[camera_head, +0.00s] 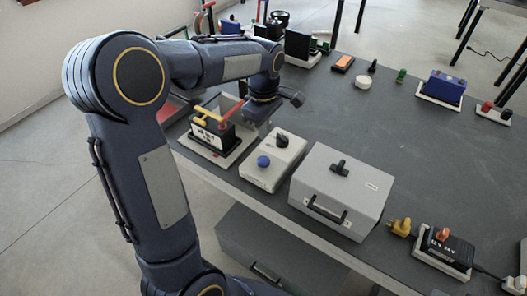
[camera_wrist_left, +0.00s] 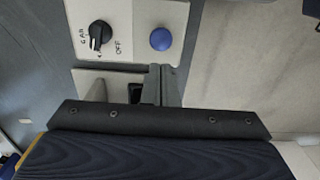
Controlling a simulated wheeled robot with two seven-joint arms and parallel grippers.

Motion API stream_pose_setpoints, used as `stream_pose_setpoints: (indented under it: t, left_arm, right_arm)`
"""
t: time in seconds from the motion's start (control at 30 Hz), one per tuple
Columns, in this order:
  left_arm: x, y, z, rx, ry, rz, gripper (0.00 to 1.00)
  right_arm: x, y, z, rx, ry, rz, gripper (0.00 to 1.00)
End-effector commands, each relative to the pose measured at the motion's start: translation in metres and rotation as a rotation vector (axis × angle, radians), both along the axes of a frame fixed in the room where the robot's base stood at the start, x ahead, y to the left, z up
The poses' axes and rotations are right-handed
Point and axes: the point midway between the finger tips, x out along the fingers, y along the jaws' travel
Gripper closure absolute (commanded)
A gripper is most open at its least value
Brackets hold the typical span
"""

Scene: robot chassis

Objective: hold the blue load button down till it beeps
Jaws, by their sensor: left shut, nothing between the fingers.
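The blue load button (camera_head: 263,161) is a round dome on the near part of a white box (camera_head: 262,177). In the left wrist view the blue button (camera_wrist_left: 161,39) shows uncovered, just above the fingertips in the picture. A black rotary knob (camera_head: 281,141) with an OFF mark sits on the same box, and it also shows in the left wrist view (camera_wrist_left: 98,36). My left gripper (camera_wrist_left: 163,72) is shut and empty, apart from the button. In the head view its fingers are mostly hidden behind the wrist. My right gripper is not in view.
A black-and-white device with yellow and red handles (camera_head: 211,128) stands left of the white box. A grey case (camera_head: 340,187) with a black handle stands close on its right. The grey table (camera_head: 400,135) has free room behind the case.

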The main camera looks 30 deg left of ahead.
Motion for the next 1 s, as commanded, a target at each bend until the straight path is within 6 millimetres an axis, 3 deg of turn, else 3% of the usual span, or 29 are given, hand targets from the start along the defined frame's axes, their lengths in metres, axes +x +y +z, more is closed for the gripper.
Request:
stream_pose_setpoints:
  t: [0.2,0.4,0.6,1.0]
  left_arm:
    - [-0.001,0.000,-0.049,0.000,0.006,-0.001,1.00]
    - [-0.001,0.000,-0.080,0.000,0.004,0.000,1.00]
    - [0.000,0.000,-0.093,0.000,0.000,0.000,1.00]
    - [0.000,0.000,-0.098,0.000,0.000,0.000,1.00]
  right_arm:
    - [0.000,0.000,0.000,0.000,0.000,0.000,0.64]
    - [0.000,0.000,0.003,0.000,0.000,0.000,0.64]
    - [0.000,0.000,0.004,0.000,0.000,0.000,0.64]
    - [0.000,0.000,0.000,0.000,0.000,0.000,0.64]
